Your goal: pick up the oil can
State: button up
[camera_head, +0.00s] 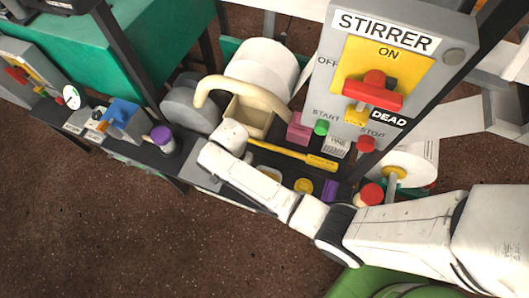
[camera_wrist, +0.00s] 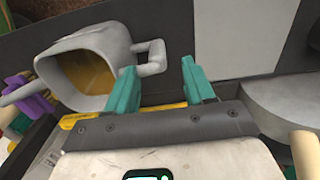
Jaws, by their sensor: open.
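The oil can (camera_wrist: 52,68) is a pale grey pot with a spout at its left, a loop handle at its right and an orange-yellow inside. It fills the upper left of the wrist view. In the head view only a bit of what looks like its rim and yellow inside (camera_head: 270,173) shows behind my arm. My gripper (camera_wrist: 160,86) has teal fingers, spread apart and empty. In the wrist view the can's handle appears just beyond the left finger, toward the gap. Whether they touch I cannot tell. In the head view my arm hides the fingers.
A yellow-handled tool (camera_head: 290,152) lies on the dark shelf behind my arm. A cream bucket-like container (camera_head: 250,119) with a curved handle stands behind my gripper. The stirrer panel (camera_head: 366,90) rises at the right. A purple-topped jar (camera_head: 163,139) stands left.

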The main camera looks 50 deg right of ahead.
notch_tip(320, 180, down, 7)
jog(key=shift+s+r+b, duration=0.15)
jog(key=shift+r+b, duration=0.05)
jog(key=shift+b, duration=0.65)
jog(key=shift+c, duration=0.5)
grip_shut()
